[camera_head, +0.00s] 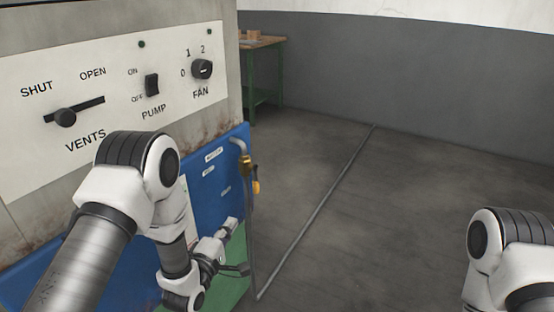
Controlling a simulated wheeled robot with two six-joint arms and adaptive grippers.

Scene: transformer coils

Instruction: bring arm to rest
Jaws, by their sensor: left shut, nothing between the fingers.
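My left arm (135,165) comes in from the bottom left and bends down in front of the control panel. Its gripper (230,230) is low, in front of the blue and green lower part of the cabinet. It is shut and empty. I cannot tell from this view whether it touches the cabinet. My right arm (505,240) shows only as a bent joint at the bottom right corner. Its gripper is outside the picture.
The white panel (110,95) carries a VENTS slider (65,117) at its left end, a PUMP switch (152,85) and a FAN knob (202,69). A pipe (320,210) crosses the open floor. A wooden-topped table (262,42) stands behind.

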